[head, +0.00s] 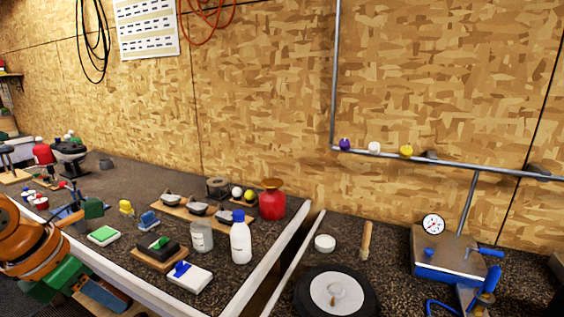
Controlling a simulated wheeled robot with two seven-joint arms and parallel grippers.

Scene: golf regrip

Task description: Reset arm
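My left gripper (80,252) is at the lower left, at the end of my orange arm, by the bench's front edge. Its green and blue parts overlap the bench items, so I cannot tell how far apart its fingers are. I see nothing clearly held in it. My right gripper is not in view.
The left bench holds a white bottle (241,238), a clear bottle (201,236), a red canister (272,203), a green-topped block (104,235) and a white block with blue top (190,277). A black wheel (366,296) and a gauge box (447,254) stand right. A pipe rail (480,167) crosses the wall.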

